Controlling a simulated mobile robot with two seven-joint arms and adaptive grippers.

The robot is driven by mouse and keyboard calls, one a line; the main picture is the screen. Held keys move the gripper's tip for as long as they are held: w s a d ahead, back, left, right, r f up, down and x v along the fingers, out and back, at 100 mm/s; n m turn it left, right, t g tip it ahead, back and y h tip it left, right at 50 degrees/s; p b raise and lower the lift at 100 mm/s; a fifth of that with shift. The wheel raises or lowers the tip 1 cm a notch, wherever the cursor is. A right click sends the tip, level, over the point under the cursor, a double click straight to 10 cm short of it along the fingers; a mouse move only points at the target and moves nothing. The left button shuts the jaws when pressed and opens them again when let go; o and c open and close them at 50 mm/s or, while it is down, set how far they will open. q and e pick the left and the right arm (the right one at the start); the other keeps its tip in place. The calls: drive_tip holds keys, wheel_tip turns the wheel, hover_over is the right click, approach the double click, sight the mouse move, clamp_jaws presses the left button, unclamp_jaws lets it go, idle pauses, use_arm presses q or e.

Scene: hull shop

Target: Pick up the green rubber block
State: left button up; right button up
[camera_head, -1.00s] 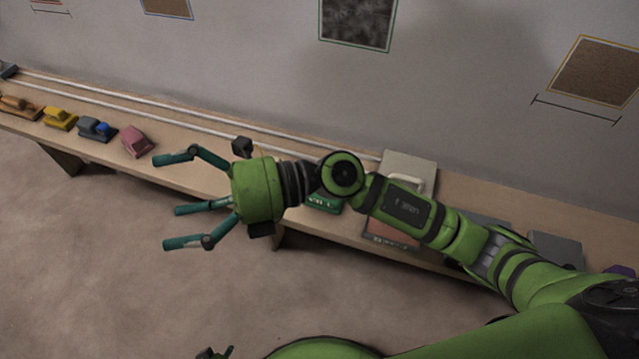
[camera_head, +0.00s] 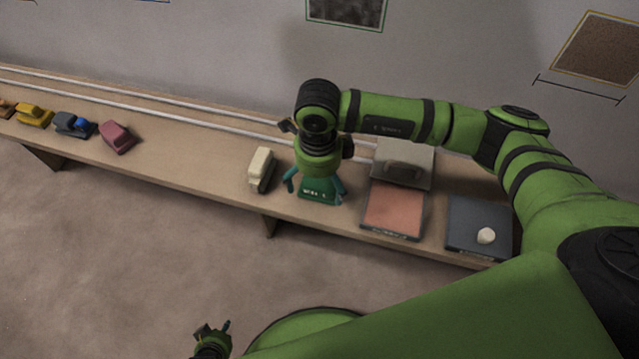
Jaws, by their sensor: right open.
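A green block (camera_head: 318,194) with pale lettering on its front stands on the long wooden bench, left of the orange-red pad. My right gripper (camera_head: 316,184) points down directly over it. Its teal fingers are open, one at the block's left side and one at its right. The gripper's body hides the block's upper part, and I cannot tell whether the fingers touch it. My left gripper (camera_head: 213,338) shows only partly at the bottom edge, small and dark, away from the bench.
A cream block (camera_head: 261,170) stands close left of my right gripper. An orange-red pad (camera_head: 394,208), a grey handled block (camera_head: 404,163) and a dark pad (camera_head: 470,222) with a white piece lie to the right. A pink block (camera_head: 117,137) and several others sit far left.

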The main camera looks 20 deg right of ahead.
wheel_tip(320, 180, down, 2)
drive_tip(key=shift+f, duration=0.25)
drive_tip(key=c, duration=1.2)
drive_tip(key=shift+s, duration=0.1)
drive_tip(key=shift+c, duration=0.9)
drive_tip(key=shift+f, duration=0.1)
drive_tip(key=shift+r, duration=0.5)
drive_tip(key=r, duration=0.3)
drive_tip(key=shift+s+d+r, duration=0.15)
drive_tip(key=shift+s+r, duration=0.2)
drive_tip(key=s+d+r, duration=0.4)
drive_tip(key=s+r, duration=0.2)
drive_tip(key=s, duration=0.3)
drive_tip(key=shift+s+d+r, duration=0.25)
drive_tip(key=shift+s+r, duration=0.05)
drive_tip(key=shift+s, duration=0.05)
